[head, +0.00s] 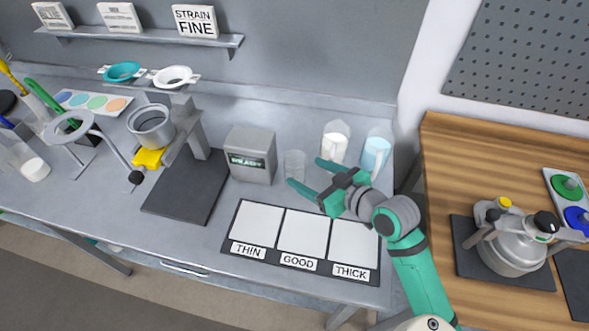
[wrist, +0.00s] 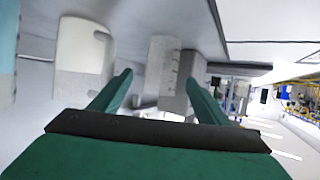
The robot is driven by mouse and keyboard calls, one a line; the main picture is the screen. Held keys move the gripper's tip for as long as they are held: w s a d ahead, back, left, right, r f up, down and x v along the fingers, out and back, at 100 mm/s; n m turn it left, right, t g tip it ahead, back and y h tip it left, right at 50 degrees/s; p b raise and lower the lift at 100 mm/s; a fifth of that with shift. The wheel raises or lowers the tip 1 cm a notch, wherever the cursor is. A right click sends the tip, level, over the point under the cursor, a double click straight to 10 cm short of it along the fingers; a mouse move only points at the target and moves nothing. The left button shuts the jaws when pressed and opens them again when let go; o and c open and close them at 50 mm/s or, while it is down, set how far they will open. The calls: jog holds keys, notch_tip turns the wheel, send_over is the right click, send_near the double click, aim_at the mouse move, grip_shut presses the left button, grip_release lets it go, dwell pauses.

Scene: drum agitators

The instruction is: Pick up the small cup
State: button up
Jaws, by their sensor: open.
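The small cup (head: 294,164) looks clear and stands upright on the grey bench, just right of a grey box (head: 251,161). My gripper (head: 307,173) is open, low over the bench, with its two green fingers pointing left at the cup. In the wrist view the cup (wrist: 162,62), with marks on its side, shows ahead between the open fingertips (wrist: 158,79). I cannot tell whether the fingers reach around it. Nothing is held.
A jug with white contents (head: 334,147) and a jug with blue contents (head: 376,153) stand close behind my gripper. A mat with THIN, GOOD and THICK panels (head: 303,234) lies in front. A dark plate (head: 186,187) lies left of the box.

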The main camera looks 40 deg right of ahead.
aim_at(302, 172)
jog(key=shift+x, duration=3)
jog(key=shift+s+a+f, duration=0.1)
jog(key=shift+f, duration=0.05)
jog(key=c, duration=1.1)
